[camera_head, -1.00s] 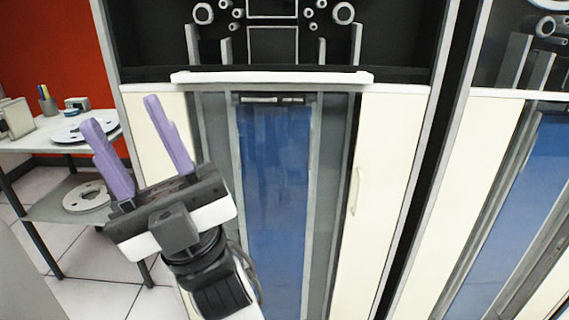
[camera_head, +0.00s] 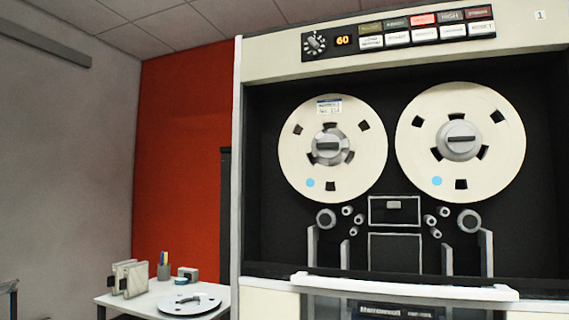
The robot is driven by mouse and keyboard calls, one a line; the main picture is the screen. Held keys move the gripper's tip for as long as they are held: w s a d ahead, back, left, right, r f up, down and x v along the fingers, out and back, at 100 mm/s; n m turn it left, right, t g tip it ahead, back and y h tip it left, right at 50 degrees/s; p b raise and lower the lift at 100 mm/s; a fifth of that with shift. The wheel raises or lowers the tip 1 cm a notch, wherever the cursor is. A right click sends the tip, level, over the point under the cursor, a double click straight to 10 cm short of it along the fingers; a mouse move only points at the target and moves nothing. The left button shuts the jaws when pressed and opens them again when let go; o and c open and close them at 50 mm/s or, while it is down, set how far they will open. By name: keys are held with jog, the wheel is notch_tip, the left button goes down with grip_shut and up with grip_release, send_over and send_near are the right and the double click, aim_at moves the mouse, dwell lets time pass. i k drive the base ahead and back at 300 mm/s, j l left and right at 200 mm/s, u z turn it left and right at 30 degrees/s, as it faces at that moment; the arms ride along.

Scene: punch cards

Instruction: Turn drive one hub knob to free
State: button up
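The tape drive marked "1" (camera_head: 540,15) fills the right of the head view. Its left reel (camera_head: 361,170) is cream with a small label on top and a light blue dot low down. A grey hub knob (camera_head: 329,147) sits at its middle, its grip bar lying about level. The right reel (camera_head: 415,115) has a similar blue dot and a larger-looking grey hub knob (camera_head: 460,141), its bar also about level. I cannot read any markings on either knob. My gripper is not in view.
The control panel (camera_head: 343,41) above has a dial, a "60" display and several buttons, one lit red. A pale ledge (camera_head: 405,288) runs below the reels. A white side table (camera_head: 215,313) with a flat reel and cases stands at left.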

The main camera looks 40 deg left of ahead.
aim_at(328, 146)
jog(key=u, duration=1)
